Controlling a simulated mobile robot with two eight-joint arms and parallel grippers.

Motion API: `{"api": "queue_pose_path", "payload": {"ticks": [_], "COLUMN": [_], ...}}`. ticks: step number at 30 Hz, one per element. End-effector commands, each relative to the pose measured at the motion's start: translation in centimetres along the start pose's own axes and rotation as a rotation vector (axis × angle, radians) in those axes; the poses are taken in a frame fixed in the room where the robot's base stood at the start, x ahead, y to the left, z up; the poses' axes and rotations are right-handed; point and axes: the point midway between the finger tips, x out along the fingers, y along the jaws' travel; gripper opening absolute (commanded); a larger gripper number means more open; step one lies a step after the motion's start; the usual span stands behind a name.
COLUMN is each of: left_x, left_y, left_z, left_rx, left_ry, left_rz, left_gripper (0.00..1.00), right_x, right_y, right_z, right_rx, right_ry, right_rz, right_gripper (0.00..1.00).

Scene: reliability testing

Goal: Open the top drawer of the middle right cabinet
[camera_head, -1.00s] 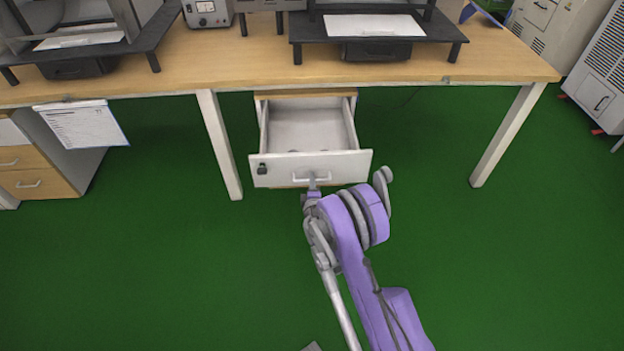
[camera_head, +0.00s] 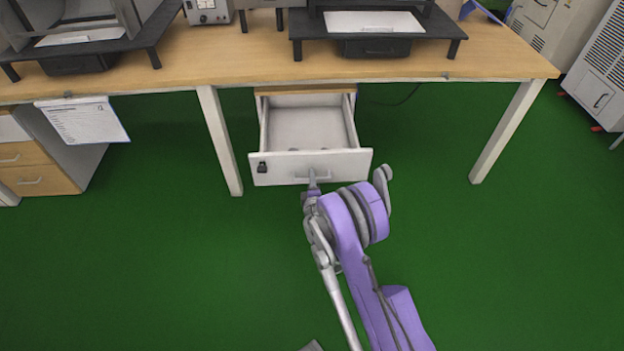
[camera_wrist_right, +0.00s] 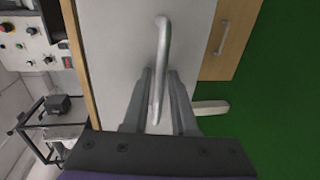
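The top drawer (camera_head: 275,169) of the cabinet under the middle of the table is pulled well out, and its empty-looking inside shows in the head view. Its white front has a bar handle (camera_head: 301,180) and a dark lock at the left. My right gripper (camera_head: 313,178) is at the handle. In the right wrist view the handle (camera_wrist_right: 162,45) passes between the two fingers of my right gripper (camera_wrist_right: 160,72). The fingers are apart, with gaps beside the bar, so the gripper looks open around it. My left gripper is not in view.
The wooden table (camera_head: 250,60) spans above the drawer, with a white leg (camera_head: 219,140) close to its left and another leg (camera_head: 508,130) to the right. Another cabinet (camera_head: 40,175) stands at the left. The green floor (camera_head: 180,270) around my arm is clear.

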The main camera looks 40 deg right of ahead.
Motion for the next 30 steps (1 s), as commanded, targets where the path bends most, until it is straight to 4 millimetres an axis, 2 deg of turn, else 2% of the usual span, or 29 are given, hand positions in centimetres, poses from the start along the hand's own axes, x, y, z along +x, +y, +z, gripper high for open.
{"api": "queue_pose_path", "payload": {"ticks": [5,12,18,23,30], "left_x": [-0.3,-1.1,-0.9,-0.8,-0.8], "left_y": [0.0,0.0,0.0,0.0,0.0], "left_z": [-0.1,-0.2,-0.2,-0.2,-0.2], "left_rx": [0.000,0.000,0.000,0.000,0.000], "left_ry": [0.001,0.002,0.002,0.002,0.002], "left_rz": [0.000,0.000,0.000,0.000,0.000], "left_gripper": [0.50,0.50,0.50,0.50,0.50], "right_x": [-1.7,-6.6,-9.7,-10.7,-10.8], "right_y": [0.1,0.1,0.0,0.0,0.0], "right_z": [-0.1,-0.1,-0.1,0.0,0.0], "right_rx": [0.000,0.000,-0.001,0.000,0.000], "right_ry": [0.002,0.002,0.002,0.001,0.000], "right_rz": [0.000,0.000,0.000,0.000,0.000], "right_gripper": [0.25,0.25,0.25,0.25,0.25]}}
